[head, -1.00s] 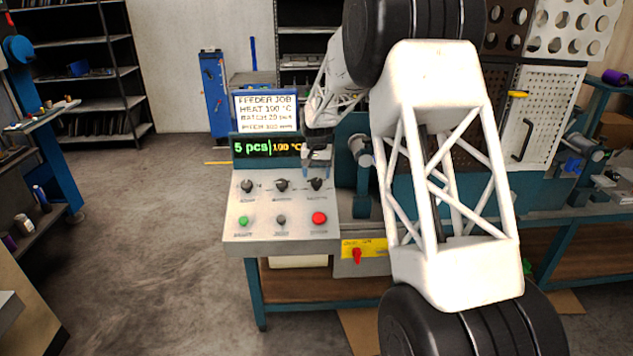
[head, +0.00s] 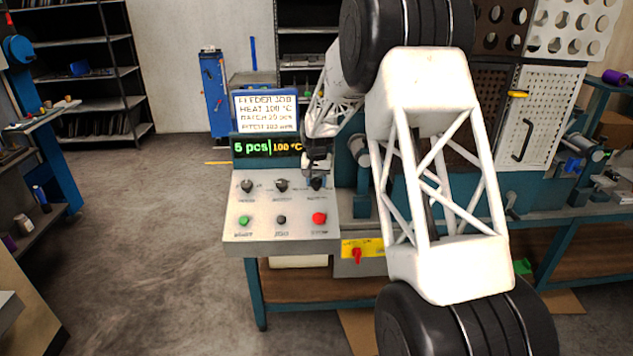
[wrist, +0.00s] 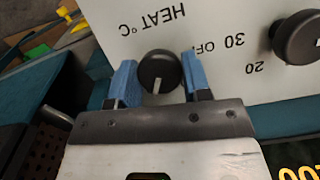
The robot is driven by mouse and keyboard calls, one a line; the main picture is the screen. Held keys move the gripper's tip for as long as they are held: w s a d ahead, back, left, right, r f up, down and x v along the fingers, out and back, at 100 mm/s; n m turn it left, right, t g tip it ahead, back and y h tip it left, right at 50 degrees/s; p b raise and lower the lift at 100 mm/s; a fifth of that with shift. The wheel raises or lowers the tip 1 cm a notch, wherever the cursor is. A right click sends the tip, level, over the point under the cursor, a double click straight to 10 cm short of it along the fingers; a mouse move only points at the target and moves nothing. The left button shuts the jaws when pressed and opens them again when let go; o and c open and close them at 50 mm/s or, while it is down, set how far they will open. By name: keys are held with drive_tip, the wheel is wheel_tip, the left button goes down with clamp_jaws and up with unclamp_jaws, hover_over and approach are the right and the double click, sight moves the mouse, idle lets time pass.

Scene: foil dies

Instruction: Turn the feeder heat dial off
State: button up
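The heat dial is a round black knob with a white pointer line; in the wrist view the dial (wrist: 158,70) sits below the "HEAT °C" lettering on the pale panel. Its pointer line points toward the bottom of that picture. An "OFF" mark is printed to its right. My gripper (wrist: 160,82) is open, with its two blue fingers on either side of the dial; I cannot tell whether they touch it. In the head view my gripper (head: 317,172) is at the top right dial (head: 316,184) of the panel and partly hides it.
The control panel (head: 250,208) also carries two more black dials, a green button (head: 244,220), a black button (head: 281,220) and a red button (head: 319,218). The display (head: 265,147) behind reads 5 pcs and 100 °C. A job sign (head: 265,112) stands above it.

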drive_tip(key=shift+n, duration=0.3)
drive_tip(key=shift+c, duration=0.3)
drive_tip(key=n, duration=0.2)
drive_tip(key=n+h, duration=0.1)
drive_tip(key=n, duration=0.1)
drive_tip(key=shift+a+n+h, duration=0.1)
drive_tip(key=shift+n+h, duration=0.2)
drive_tip(key=n, duration=0.3)
drive_tip(key=n+t+h, duration=0.1)
drive_tip(key=n, duration=0.2)
drive_tip(key=shift+t, duration=0.3)
drive_tip(key=n+t, duration=0.1)
drive_tip(key=n, duration=0.2)
drive_tip(key=n+h, duration=0.1)
drive_tip(key=n, duration=0.2)
drive_tip(key=shift+s+t, duration=0.15)
drive_tip(key=shift+t, duration=0.25)
drive_tip(key=n+t, duration=0.1)
drive_tip(key=n, duration=0.2)
drive_tip(key=n+t, duration=0.1)
drive_tip(key=n, duration=0.2)
drive_tip(key=shift+n, duration=0.3)
drive_tip(key=o, duration=0.9)
drive_tip(key=shift+f, duration=0.1)
drive_tip(key=shift+s, duration=0.1)
